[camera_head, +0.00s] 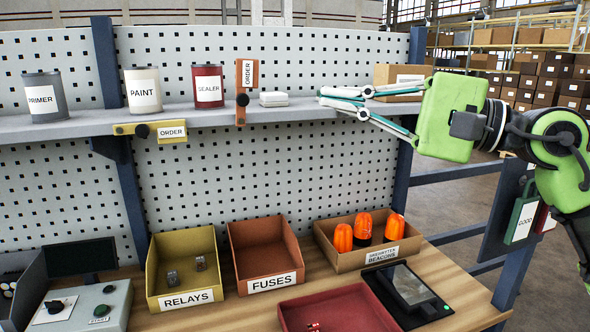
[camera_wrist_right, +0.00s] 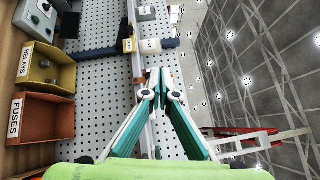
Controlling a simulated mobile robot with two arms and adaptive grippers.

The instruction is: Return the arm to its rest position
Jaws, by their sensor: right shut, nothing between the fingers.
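My right gripper (camera_head: 328,97) reaches in from the right at the height of the grey shelf (camera_head: 215,116), with its fingers pointing left. In the right wrist view its two fingertips (camera_wrist_right: 160,78) meet, with nothing between them. A small white block (camera_head: 273,99) lies on the shelf just left of the fingertips, apart from them. A cardboard box (camera_head: 395,74) stands on the shelf behind the fingers, partly hidden. I do not see my left gripper.
Primer (camera_head: 44,97), paint (camera_head: 142,91) and sealer (camera_head: 207,87) cans stand on the shelf. Below are the relays bin (camera_head: 187,300), fuses bin (camera_head: 270,283), beacons box (camera_head: 345,262) and red tray (camera_head: 340,308). A dark blue post (camera_head: 405,180) rises beside my right arm.

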